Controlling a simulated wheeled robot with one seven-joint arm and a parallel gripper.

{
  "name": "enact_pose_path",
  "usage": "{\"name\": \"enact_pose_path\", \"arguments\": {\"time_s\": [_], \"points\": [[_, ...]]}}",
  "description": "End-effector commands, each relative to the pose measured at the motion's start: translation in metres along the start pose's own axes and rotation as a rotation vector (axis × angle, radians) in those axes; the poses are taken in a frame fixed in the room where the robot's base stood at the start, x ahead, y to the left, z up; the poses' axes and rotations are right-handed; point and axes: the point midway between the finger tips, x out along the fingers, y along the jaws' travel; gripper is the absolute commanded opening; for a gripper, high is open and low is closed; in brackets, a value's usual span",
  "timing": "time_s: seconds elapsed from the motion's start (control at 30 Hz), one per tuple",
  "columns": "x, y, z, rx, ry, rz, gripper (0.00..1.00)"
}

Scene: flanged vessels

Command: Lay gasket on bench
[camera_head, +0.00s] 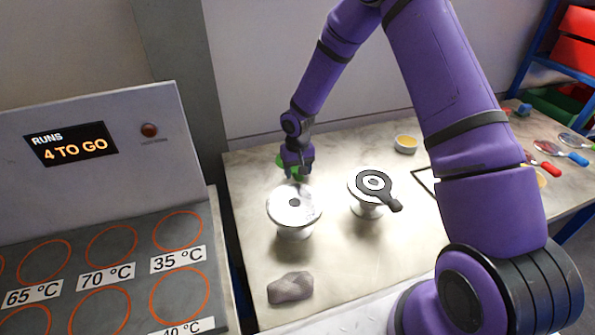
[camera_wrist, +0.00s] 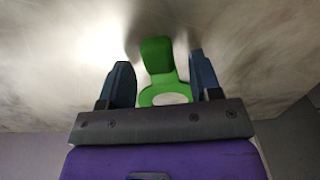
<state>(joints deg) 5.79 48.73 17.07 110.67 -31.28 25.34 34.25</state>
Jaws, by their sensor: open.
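A green gasket (camera_wrist: 157,58), a ring with a broad tab, shows in the wrist view against the bench surface. Part of its ring is hidden behind the gripper body. My gripper (camera_wrist: 160,64) is open, with one finger on each side of the tab and a gap to both. In the head view my gripper (camera_head: 299,168) is low over the back left of the bench (camera_head: 345,262), and a little of the green gasket (camera_head: 283,162) shows beside it. I cannot tell whether the gasket lies fully flat on the bench.
A white flanged vessel (camera_head: 283,212) stands just in front of my gripper. A second vessel (camera_head: 358,197) to its right carries a dark, handled ring (camera_head: 384,190). A grey cloth (camera_head: 291,287) lies at the front left, and a small bowl (camera_head: 405,143) stands at the back.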

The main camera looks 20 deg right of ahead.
Motion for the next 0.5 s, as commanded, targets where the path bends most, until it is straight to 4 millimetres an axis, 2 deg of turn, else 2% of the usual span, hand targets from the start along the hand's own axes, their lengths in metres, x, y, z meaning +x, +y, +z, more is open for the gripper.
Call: {"name": "enact_pose_path", "arguments": {"time_s": [0.5], "points": [[-0.093,0.000,-0.001,0.000,0.003,0.000,0.58]]}}
